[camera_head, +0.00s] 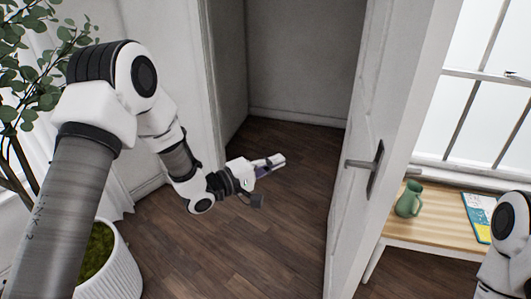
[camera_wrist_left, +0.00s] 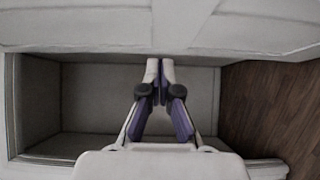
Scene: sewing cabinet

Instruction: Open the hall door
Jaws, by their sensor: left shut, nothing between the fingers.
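The white hall door (camera_head: 395,85) stands swung open at the right of the doorway in the head view, seen at a steep angle. Its dark metal plate and lever handle (camera_head: 368,165) are on the face toward me. My left gripper (camera_head: 278,161) is shut and empty. It appears in front of the open doorway, left of the door and apart from the handle in the picture. Its closed fingertips also show in the left wrist view (camera_wrist_left: 160,65), with pale panels around them. My right gripper is out of view; only part of my right arm shows.
The doorway shows a dark wood floor (camera_head: 290,220) with free room and a grey back wall (camera_head: 300,60). A potted plant (camera_head: 108,270) stands at left. Right of the door, a wooden bench (camera_head: 430,230) carries a green jug (camera_head: 409,199) and a booklet (camera_head: 480,215).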

